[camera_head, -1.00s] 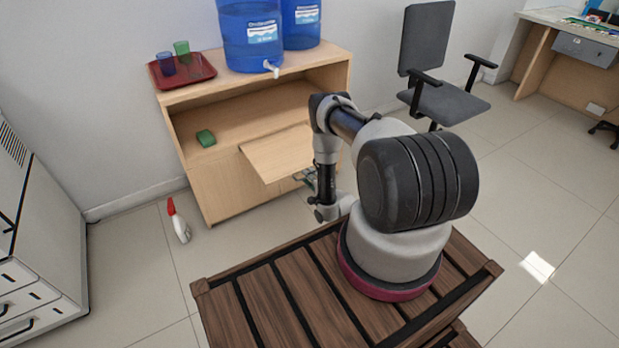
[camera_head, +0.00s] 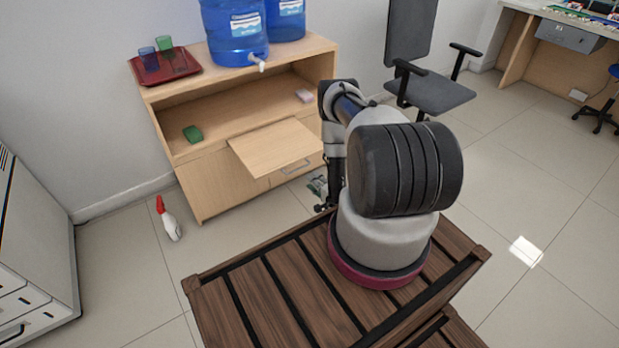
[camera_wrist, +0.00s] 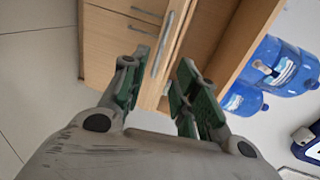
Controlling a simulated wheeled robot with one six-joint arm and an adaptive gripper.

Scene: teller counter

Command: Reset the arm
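My arm (camera_head: 335,135) stands on my wooden-slatted base, bent with its forearm hanging down. My gripper (camera_wrist: 157,78) shows in the wrist view with its two green-padded fingers apart and nothing between them. In the head view, the gripper (camera_head: 319,188) is a small green and dark shape low beside the cabinet front, mostly hidden behind my arm. The wooden cabinet (camera_head: 215,187) stands beyond it, with a handle (camera_wrist: 163,45) seen between the fingers in the wrist view.
A flap or drawer (camera_head: 276,148) juts from the cabinet. Its shelf holds a green sponge-like block (camera_head: 193,133) and a pale pink block (camera_head: 304,96). On top are a red tray (camera_head: 165,68) with cups and blue water jugs (camera_head: 235,30). A spray bottle (camera_head: 168,218) stands on the floor.

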